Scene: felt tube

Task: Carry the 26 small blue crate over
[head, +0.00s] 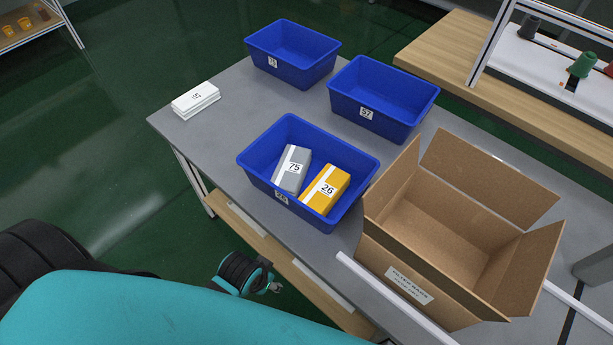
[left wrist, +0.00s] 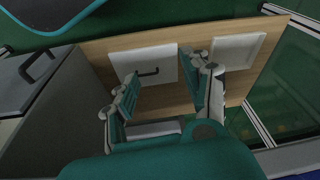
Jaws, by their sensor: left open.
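The small blue crate (head: 252,178) with a front label that seems to read 26 stands upright on the near part of the grey table (head: 235,105). It holds a grey box marked 75 (head: 292,169) and a yellow box marked 26 (head: 326,189), side by side. My left gripper (head: 274,287) is low in front of the table's near edge, below the crate and apart from it. In the left wrist view the left gripper (left wrist: 163,85) is open and empty, over a wooden lower shelf (left wrist: 100,45). My right gripper is not in view.
A blue crate marked 57 (head: 368,112) and another blue crate (head: 292,72) stand behind. An open cardboard box (head: 430,270) stands close to the small crate's right. White packets (head: 196,100) lie at the left corner. Bare tabletop separates them from the crates.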

